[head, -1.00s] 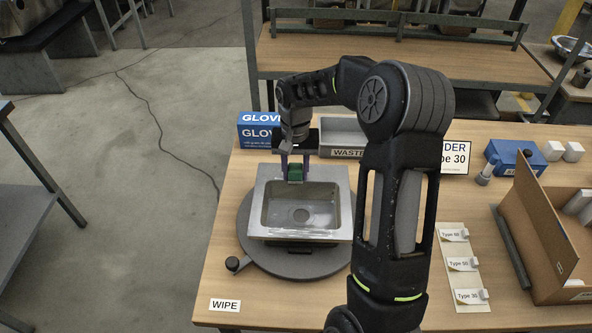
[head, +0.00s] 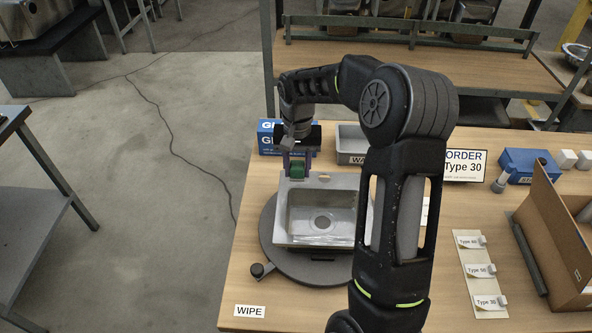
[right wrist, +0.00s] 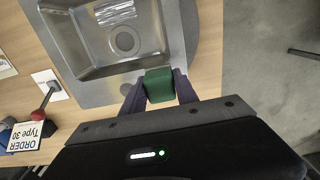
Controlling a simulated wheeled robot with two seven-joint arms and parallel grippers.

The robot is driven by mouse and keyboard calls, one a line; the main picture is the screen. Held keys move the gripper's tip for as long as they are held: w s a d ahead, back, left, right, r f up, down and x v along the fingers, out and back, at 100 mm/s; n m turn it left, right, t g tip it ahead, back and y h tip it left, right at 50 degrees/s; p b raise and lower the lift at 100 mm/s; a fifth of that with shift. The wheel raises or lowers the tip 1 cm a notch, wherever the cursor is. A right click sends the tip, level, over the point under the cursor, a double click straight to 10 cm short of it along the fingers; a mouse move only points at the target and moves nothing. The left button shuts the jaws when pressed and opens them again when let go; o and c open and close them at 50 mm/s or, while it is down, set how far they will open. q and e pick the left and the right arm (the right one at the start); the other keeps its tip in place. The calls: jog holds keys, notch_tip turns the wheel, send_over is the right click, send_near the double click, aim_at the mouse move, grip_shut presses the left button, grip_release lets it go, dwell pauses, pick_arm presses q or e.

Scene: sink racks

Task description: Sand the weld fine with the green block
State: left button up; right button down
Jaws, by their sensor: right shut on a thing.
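The green block (head: 297,171) is between the fingers of my right gripper (head: 296,170), which is shut on it. In the right wrist view the green block (right wrist: 159,85) sits at the sink's rim, close to the flange beside the bowl. I cannot tell whether it touches the metal. The steel sink (head: 283,236) lies on a round dark turntable (head: 300,270). The sink also shows in the right wrist view (right wrist: 85,90). The weld itself is too small to make out. My left gripper is not in view.
A blue glove box (head: 268,137) and a grey waste bin (head: 350,143) stand behind the sink. An order sign (head: 465,166) reads Type 30. A card with Type labels (head: 482,285) and an open cardboard box (head: 545,225) are at the right. A WIPE label (head: 250,311) marks the front left.

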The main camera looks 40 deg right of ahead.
jog(key=shift+w+a+r+p, duration=0.15)
jog(key=shift+r+p, duration=0.3)
jog(key=shift+r, duration=0.55)
jog(key=shift+r+p, duration=0.4)
jog(key=shift+r, duration=0.75)
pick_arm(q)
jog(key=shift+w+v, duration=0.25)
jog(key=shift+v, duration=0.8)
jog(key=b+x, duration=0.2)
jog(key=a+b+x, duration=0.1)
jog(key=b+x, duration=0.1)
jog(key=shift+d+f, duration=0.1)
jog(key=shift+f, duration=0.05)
pick_arm(e)
jog(key=w+a+f+n, duration=0.2)
jog(key=a+n, duration=0.2)
jog(key=a, duration=1.3)
jog(key=w+a+f+n, duration=0.1)
jog(key=a+n, duration=0.3)
jog(key=a, duration=1.2)
jog(key=shift+w+a+f, duration=0.4)
jog(key=shift+f, duration=0.15)
